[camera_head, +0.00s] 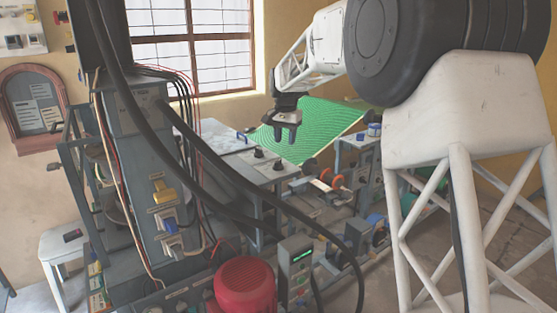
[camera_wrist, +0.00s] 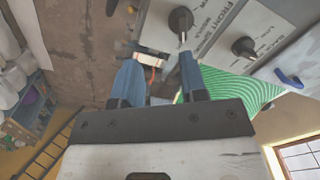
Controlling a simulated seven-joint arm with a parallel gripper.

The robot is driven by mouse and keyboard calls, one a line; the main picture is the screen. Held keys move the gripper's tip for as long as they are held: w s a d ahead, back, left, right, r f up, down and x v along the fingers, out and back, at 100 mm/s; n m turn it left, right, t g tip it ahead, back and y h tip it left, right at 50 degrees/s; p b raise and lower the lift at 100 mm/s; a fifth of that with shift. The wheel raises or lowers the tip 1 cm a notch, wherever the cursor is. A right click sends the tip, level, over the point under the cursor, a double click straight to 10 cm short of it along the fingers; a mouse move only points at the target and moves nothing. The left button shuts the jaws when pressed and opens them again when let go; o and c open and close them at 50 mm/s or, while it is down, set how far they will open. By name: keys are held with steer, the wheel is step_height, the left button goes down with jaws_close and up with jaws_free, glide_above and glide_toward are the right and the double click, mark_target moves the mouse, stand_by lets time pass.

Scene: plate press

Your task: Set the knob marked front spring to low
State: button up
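The front spring knob (camera_wrist: 181,20) is a black knob with a downward stem in the wrist view, beside a plate printed "FRONT SPRING" (camera_wrist: 211,24). In the head view it appears to be the nearer black knob (camera_head: 277,165) on the pale panel. Its setting cannot be read surely. A second black knob (camera_wrist: 245,48) sits beside the "BACK" label; it appears farther back in the head view (camera_head: 258,153). My gripper (camera_head: 286,141) is open and empty, pointing down above the panel. In the wrist view its blue-grey fingers (camera_wrist: 160,55) are apart, the right fingertip near the front knob.
A green ribbed sheet (camera_head: 312,126) lies behind my gripper. Thick black cables hang across the near side, above a red motor (camera_head: 244,288).

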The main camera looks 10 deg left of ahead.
mark_target(278, 161)
steer(key=shift+w+a+f, duration=0.35)
steer(key=shift+w+a, duration=0.2)
steer(key=shift+a, duration=0.15)
steer(key=shift+w+a+f, duration=0.35)
steer(key=shift+w+a, duration=0.2)
steer(key=shift+a, duration=0.15)
steer(key=shift+f, duration=0.1)
steer(key=shift+f, duration=3.8)
jaws_close()
